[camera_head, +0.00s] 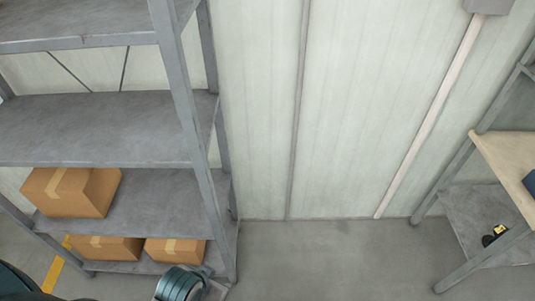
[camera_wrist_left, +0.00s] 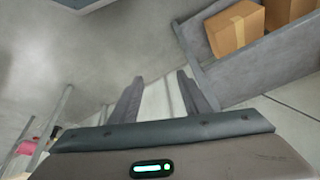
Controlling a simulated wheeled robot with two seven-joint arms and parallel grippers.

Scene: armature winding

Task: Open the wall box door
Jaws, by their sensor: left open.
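The bottom part of a grey box (camera_head: 488,5) shows on the wall at the top right edge of the head view. A pale conduit runs down from it to the floor. Most of the box, its door included, is cut off by the frame. My left gripper (camera_wrist_left: 159,77) is open and empty in the left wrist view, its two fingers apart. It is far from the box. In the head view only a teal part of my arm shows at the bottom. My right gripper is not in view.
A grey metal shelf rack (camera_head: 95,130) with cardboard boxes (camera_head: 78,192) stands at the left. A workbench (camera_head: 508,160) with a light top stands at the right edge. The grey floor (camera_head: 330,260) between them is clear.

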